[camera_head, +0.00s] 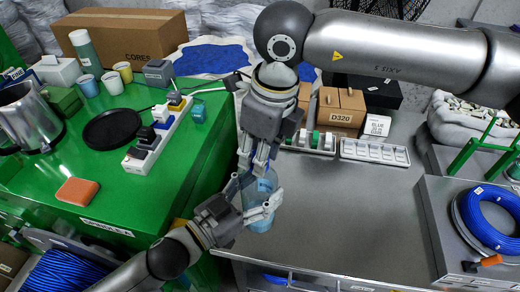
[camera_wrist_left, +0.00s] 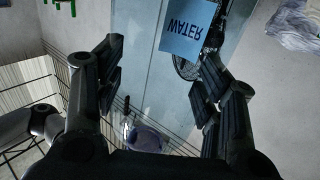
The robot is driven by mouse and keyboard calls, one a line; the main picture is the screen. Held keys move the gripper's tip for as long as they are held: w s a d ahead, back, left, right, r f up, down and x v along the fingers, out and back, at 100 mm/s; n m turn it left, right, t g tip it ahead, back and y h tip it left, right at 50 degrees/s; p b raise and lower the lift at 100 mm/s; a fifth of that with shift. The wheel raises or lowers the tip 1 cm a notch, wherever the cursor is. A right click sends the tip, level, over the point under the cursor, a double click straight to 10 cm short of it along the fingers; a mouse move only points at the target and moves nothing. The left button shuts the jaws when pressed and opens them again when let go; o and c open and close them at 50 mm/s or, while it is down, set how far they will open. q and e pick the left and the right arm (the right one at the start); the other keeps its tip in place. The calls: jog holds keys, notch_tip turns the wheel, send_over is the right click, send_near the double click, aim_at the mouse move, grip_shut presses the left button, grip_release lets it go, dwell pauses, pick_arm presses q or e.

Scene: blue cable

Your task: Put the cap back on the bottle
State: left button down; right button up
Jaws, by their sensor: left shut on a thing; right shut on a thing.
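The clear bluish bottle (camera_head: 264,186) is in the middle of the head view, between my two grippers. My left gripper (camera_head: 258,211) is shut around the bottle's body from the lower left. In the left wrist view the clear bottle with its blue WATER label (camera_wrist_left: 188,32) lies between the two dark fingers. My right gripper (camera_head: 253,167) comes down from above, fingers pointing down at the bottle's upper end. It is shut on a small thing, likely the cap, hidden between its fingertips. I cannot tell whether the cap touches the bottle's neck.
A green table (camera_head: 190,185) at left carries a power strip (camera_head: 155,140), a black plate (camera_head: 113,128), an orange block (camera_head: 77,191) and cups. A grey worktop (camera_head: 350,210) at right is largely clear in front. A blue cable coil (camera_head: 490,222) lies at far right.

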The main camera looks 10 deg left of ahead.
jog(key=m, duration=0.5)
jog(key=shift+a+t, duration=0.1)
jog(key=shift+t, duration=0.2)
jog(key=m, duration=0.3)
jog(key=shift+h, duration=0.4)
jog(key=m, duration=0.5)
jog(key=shift+a+h, duration=0.1)
jog(key=shift+h, duration=0.3)
jog(key=m, duration=0.4)
jog(key=shift+h, duration=0.3)
jog(key=m, duration=0.3)
jog(key=shift+a+m, duration=0.1)
jog(key=shift+m, duration=0.3)
jog(key=m, duration=0.3)
jog(key=shift+m+h, duration=0.4)
jog(key=m, duration=0.4)
jog(key=shift+w+g, duration=0.1)
jog(key=shift+g, duration=0.3)
jog(key=m, duration=0.3)
jog(key=shift+a+f+g+h, duration=0.1)
jog(key=shift+g+h, duration=0.2)
jog(key=shift+s+m, duration=0.3)
jog(key=o, duration=0.8)
jog(key=shift+w, duration=0.2)
jog(key=shift+c, duration=0.2)
jog(key=shift+s, duration=0.1)
